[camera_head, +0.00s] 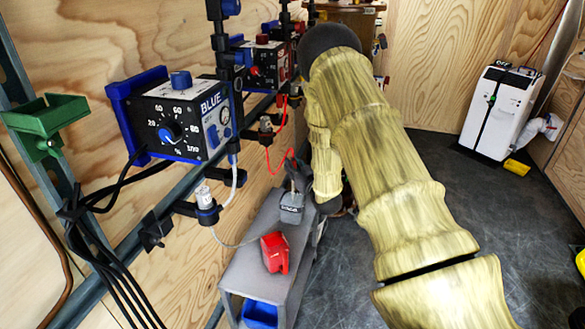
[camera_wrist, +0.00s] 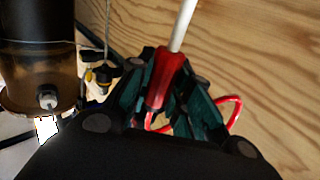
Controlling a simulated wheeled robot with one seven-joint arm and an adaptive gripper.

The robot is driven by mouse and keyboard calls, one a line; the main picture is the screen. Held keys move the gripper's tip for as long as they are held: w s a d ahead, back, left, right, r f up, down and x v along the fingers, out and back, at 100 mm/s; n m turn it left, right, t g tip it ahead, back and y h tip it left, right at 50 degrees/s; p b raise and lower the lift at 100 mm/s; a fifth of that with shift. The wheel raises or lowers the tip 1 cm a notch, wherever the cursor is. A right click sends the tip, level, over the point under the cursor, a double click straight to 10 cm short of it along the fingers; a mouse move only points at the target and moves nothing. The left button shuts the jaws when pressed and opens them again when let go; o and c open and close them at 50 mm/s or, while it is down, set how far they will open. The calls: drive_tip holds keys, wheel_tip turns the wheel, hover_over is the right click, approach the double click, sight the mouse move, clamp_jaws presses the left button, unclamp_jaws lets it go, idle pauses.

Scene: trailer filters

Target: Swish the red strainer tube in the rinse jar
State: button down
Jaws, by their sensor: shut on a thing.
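In the wrist view, my gripper (camera_wrist: 164,88) is shut on the red sleeve of the strainer tube (camera_wrist: 160,78). A white rod (camera_wrist: 182,24) rises from the sleeve toward the top of the picture, and a red hose (camera_wrist: 236,112) loops behind the fingers. A cylinder with a dark upper part and an amber see-through bottom (camera_wrist: 22,92) stands at the left, apart from the tube; I cannot tell if it is the rinse jar. In the head view my arm hides most of the gripper, and a thin red hose (camera_head: 269,154) runs toward it.
A blue-framed control box (camera_head: 180,118) and a red-knobbed box (camera_head: 262,62) sit along the wall rail. A grey bench (camera_head: 243,272) below holds a red object (camera_head: 274,252) and a small grey box (camera_head: 291,207). A white unit (camera_head: 500,112) stands far right.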

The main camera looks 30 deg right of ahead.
drive_tip(key=shift+w+d+r, duration=0.15)
drive_tip(key=shift+d+r, duration=0.05)
drive_tip(key=shift+r, duration=0.35)
drive_tip(key=shift+p, duration=0.3)
drive_tip(key=shift+s+a+f+b, duration=0.2)
drive_tip(key=shift+f+b, duration=0.1)
drive_tip(key=shift+f, duration=0.3)
drive_tip(key=shift+s+a+f+b, duration=0.1)
drive_tip(key=shift+a+f+b, duration=0.15)
drive_tip(key=shift+f, duration=0.3)
drive_tip(key=shift+d+r, duration=0.1)
drive_tip(key=shift+r, duration=0.05)
